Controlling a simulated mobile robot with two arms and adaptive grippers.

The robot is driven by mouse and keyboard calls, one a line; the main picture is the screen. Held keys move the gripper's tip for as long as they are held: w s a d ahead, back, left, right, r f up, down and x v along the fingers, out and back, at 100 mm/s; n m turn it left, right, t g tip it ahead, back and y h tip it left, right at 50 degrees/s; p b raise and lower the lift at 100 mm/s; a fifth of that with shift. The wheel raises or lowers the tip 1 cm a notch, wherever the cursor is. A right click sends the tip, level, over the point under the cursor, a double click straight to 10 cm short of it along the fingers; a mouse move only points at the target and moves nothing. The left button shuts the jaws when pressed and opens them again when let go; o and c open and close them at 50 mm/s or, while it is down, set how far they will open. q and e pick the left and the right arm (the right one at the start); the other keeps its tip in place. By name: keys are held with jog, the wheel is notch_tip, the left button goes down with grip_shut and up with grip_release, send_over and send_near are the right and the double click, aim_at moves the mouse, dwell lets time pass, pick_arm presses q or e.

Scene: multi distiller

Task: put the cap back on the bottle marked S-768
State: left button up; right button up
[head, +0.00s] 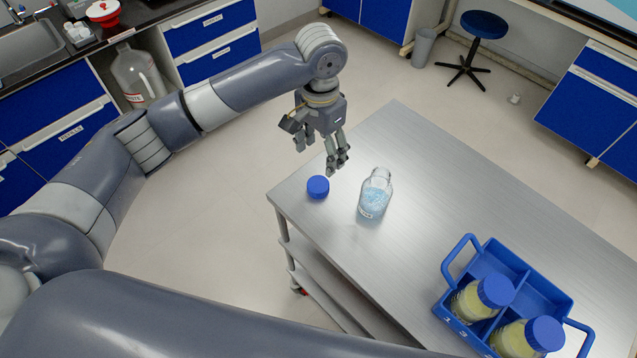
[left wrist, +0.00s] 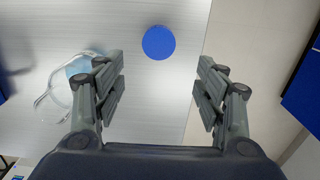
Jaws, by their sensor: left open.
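A blue cap (head: 318,187) lies on the metal table near its left corner. It also shows in the left wrist view (left wrist: 159,43), ahead of the fingers and between their lines. A clear open bottle (head: 376,193) with light blue contents stands upright to the right of the cap, apart from it. The bottle shows at the left in the left wrist view (left wrist: 62,92), partly behind a finger. Its label is too small to read. My left gripper (head: 337,166) is open and empty, pointing down above the table near the cap. My right gripper is not in view.
A blue divided carrier (head: 447,282) with two blue-capped bottles of yellowish contents stands at the table's right. The metal table (head: 440,170) is bare between bottle and carrier. A stool (head: 483,25) and blue cabinets stand beyond. A sink counter is at the upper left.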

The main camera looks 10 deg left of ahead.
pick_arm(q)
send_over(321, 182)
jog(key=f, duration=0.5)
jog(key=shift+w+a+f+p, duration=0.1)
jog(key=shift+a+f+p, duration=0.1)
jog(key=shift+p, duration=0.15)
jog(key=shift+f, duration=0.15)
jog(key=shift+f+p, duration=0.35)
notch_tip(321, 182, down, 4)
jog(key=shift+d+r+p, duration=0.1)
jog(key=shift+r+p, duration=0.1)
jog(key=shift+p, duration=0.3)
jog(key=shift+f, duration=0.35)
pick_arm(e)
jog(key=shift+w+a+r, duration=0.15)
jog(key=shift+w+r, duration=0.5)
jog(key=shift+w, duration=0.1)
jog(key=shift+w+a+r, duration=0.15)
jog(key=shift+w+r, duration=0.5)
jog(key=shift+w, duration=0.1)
pick_arm(q)
jog(key=c, duration=0.7)
